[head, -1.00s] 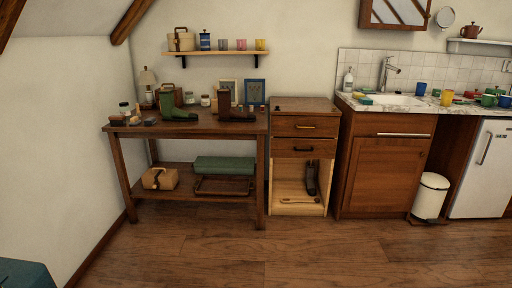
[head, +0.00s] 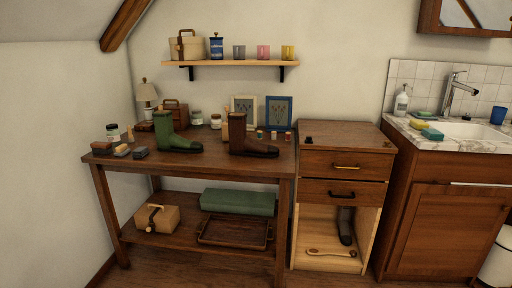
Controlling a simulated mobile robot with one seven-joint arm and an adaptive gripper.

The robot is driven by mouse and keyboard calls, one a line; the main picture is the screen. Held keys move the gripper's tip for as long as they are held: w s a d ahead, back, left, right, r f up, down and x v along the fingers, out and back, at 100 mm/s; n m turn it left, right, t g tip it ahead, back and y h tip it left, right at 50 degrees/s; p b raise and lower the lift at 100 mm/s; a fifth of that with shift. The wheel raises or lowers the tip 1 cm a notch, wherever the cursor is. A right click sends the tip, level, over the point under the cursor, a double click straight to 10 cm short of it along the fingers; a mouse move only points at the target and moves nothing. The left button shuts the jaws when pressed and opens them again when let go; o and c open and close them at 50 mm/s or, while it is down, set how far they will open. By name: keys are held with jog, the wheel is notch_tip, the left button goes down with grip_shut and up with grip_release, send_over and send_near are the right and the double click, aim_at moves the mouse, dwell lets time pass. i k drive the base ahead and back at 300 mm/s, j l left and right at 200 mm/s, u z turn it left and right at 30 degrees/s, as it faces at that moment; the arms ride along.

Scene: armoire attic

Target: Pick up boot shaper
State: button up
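A dark, boot-shaped object (head: 345,226), which may be the boot shaper, stands upright in the open lower compartment of the small wooden cabinet (head: 344,162). Its top is in shadow, so I cannot tell exactly what it is. A flat, light wooden piece with a rounded end (head: 330,252) lies at the front of that compartment. A green boot (head: 177,136) and a brown boot (head: 247,138) stand on the wooden table (head: 215,160), left of the cabinet. My gripper is not in view.
The sink counter (head: 440,134) stands right of the cabinet. The visible floor in front is clear.

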aim_at(225, 126)
jog(key=i+u, duration=0.15)
jog(key=i, duration=0.2)
jog(key=i+l+u, duration=0.1)
jog(key=i, duration=0.45)
jog(key=j+z, duration=0.05)
